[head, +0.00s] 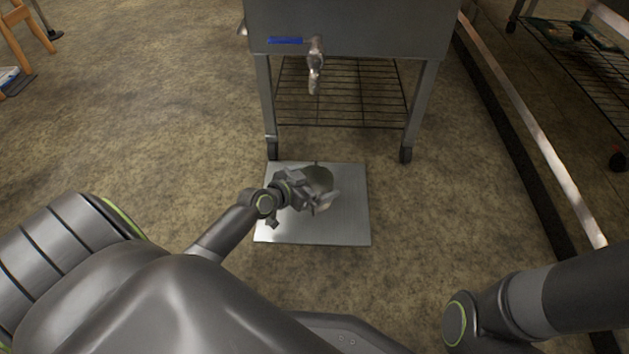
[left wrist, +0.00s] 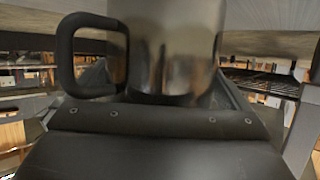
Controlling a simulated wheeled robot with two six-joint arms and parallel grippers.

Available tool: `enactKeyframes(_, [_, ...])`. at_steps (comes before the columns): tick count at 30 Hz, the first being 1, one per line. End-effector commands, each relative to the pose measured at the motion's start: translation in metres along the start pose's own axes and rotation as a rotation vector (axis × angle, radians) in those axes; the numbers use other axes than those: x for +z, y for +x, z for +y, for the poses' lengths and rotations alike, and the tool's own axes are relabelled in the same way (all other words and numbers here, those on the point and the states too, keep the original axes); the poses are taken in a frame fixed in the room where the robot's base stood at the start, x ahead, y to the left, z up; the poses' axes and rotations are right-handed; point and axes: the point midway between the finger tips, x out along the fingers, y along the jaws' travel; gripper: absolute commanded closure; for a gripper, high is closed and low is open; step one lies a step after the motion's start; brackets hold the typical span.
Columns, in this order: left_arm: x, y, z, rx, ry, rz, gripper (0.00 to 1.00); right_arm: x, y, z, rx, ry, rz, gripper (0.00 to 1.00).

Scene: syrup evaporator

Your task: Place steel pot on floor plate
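The steel pot (head: 320,178) is over the metal floor plate (head: 315,233), partly hidden by my left gripper (head: 322,203). In the left wrist view the shiny pot (left wrist: 175,50) fills the upper middle, with its black handle (left wrist: 66,55) to the left. The left gripper's fingers lie along both sides of the pot and appear shut on it. The pot looks upright. Whether its base touches the plate is hidden. My right gripper is out of view; only part of the right arm shows at the lower right of the head view.
A metal evaporator (head: 350,28) on legs with a tap (head: 315,65) stands just behind the plate. A wire shelf (head: 345,95) sits between its legs. A long metal rail (head: 535,140) runs along the right.

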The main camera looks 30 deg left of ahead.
Motion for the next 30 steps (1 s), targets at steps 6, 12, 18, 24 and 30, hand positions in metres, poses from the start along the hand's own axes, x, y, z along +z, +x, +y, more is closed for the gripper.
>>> enactKeyframes(6, [-0.001, 0.000, 0.000, 0.000, 0.000, 0.000, 0.00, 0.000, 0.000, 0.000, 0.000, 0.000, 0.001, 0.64])
enactKeyframes(12, [-0.006, -0.017, -0.001, -0.001, 0.000, -0.003, 0.00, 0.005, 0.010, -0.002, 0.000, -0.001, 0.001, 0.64])
enactKeyframes(18, [-0.007, -0.060, 0.000, -0.001, 0.001, -0.004, 0.00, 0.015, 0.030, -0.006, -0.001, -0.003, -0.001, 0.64])
enactKeyframes(24, [-0.005, -0.098, 0.000, 0.000, 0.001, -0.003, 0.00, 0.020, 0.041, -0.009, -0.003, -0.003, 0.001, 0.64])
enactKeyframes(30, [-0.004, -0.118, 0.000, 0.000, 0.002, -0.001, 0.00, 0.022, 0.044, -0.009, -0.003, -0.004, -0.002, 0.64])
